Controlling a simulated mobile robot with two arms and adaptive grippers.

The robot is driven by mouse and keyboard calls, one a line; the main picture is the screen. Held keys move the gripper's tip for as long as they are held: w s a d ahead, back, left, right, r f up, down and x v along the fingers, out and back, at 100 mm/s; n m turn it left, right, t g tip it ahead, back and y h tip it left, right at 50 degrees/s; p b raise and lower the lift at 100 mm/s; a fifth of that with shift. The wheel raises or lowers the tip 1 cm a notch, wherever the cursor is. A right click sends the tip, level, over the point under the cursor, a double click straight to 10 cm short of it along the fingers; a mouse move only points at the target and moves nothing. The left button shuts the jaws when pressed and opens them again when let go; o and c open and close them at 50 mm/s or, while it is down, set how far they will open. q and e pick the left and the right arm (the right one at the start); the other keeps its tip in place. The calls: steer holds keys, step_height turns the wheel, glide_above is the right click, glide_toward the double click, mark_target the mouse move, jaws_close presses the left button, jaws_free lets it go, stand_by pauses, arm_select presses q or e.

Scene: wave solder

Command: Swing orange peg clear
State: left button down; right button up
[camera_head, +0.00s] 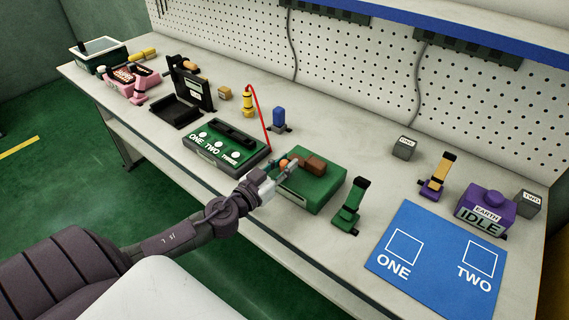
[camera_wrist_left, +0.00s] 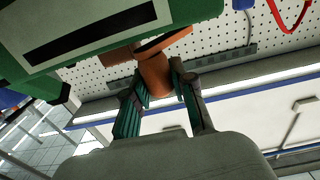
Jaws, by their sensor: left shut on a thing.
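The orange peg (camera_head: 284,163) shows as a small rounded orange piece at the left edge of the green box (camera_head: 318,195). My left gripper (camera_head: 279,172) comes in from the lower left and is shut on it. In the left wrist view the orange peg (camera_wrist_left: 154,74) stands between the two fingers of the left gripper (camera_wrist_left: 160,94), just under the green box (camera_wrist_left: 90,25). A brown block (camera_head: 314,165) sits on top of the green box beside the peg. The gripper partly hides the peg. My right gripper is in neither view.
A green panel marked ONE, TWO, THREE (camera_head: 222,150) stands left of the box, with a red cable (camera_head: 257,110) behind. A green clamp-like piece (camera_head: 350,205) stands close to its right. A blue mat (camera_head: 430,280) and a purple IDLE unit (camera_head: 484,212) lie further right.

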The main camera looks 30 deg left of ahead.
arm_select(q)
steer(key=shift+n+y, duration=0.4)
steer(key=shift+y, duration=0.2)
steer(key=shift+d+n+y+p, duration=0.1)
steer(key=shift+n+y+p, duration=0.2)
steer(key=shift+y, duration=0.1)
steer(key=shift+w+n+y, duration=0.1)
steer(key=shift+n+y, duration=0.2)
steer(key=shift+y, duration=0.3)
steer(key=shift+w+d+f+n+y+b, duration=0.1)
steer(key=shift+n+y+b, duration=0.25)
steer(key=shift+n+y, duration=0.6)
steer(key=n+y+b, duration=0.1)
steer(key=y, duration=0.1)
steer(key=n+g+y+b, duration=0.1)
steer(key=y+b, duration=0.1)
steer(key=shift+w+d+f+g, duration=0.1)
steer(key=shift+w+f+g, duration=0.05)
steer(key=shift+g, duration=0.15)
steer(key=shift+w+r+n+g+y+b, duration=0.1)
steer(key=shift+r+n+g+y+b, duration=0.1)
steer(key=shift+n+g+y+b, duration=0.7)
steer(key=shift+t, duration=0.3)
steer(key=shift+r, duration=0.1)
steer(key=c, duration=0.9)
jaws_free()
steer(key=shift+c, duration=0.2)
